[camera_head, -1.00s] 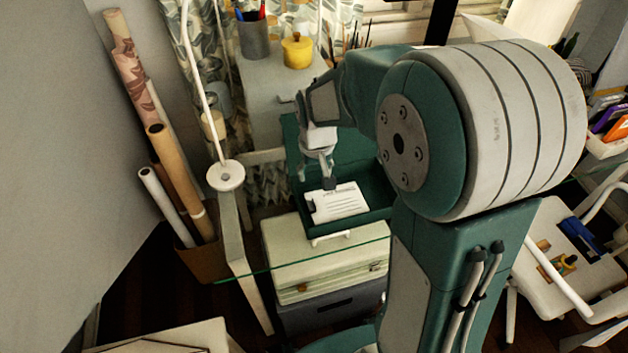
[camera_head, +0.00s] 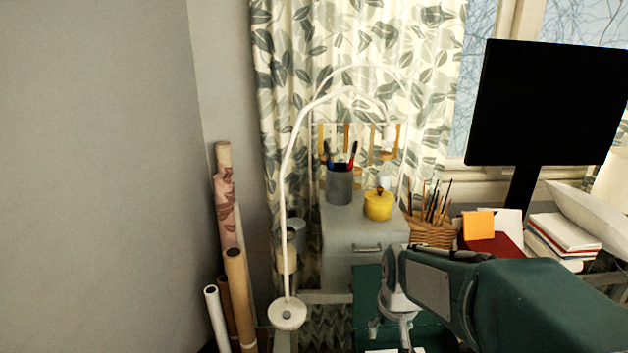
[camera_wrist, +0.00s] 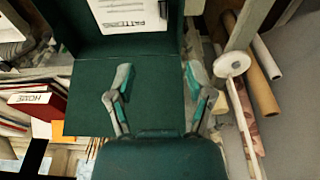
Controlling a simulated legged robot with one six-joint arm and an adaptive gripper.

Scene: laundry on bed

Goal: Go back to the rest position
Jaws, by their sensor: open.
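My gripper (camera_head: 392,325) hangs at the bottom of the head view, at the end of my green arm. In the wrist view my gripper (camera_wrist: 160,85) has its two fingers spread apart with nothing between them. Beyond the fingers is a green open box (camera_wrist: 150,60). A white paper marked "PATTERNS" (camera_wrist: 128,14) lies in it, apart from the fingers. In the head view the green box (camera_head: 368,290) is partly hidden by my gripper and cut off by the lower edge.
A white lamp (camera_head: 287,313) stands left of the gripper, near several upright rolls (camera_head: 236,290). Behind are a yellow pot (camera_head: 378,205), a pen cup (camera_head: 340,188) and a brush basket (camera_head: 432,232). A black monitor (camera_head: 545,105) and books (camera_head: 562,236) stand at the right.

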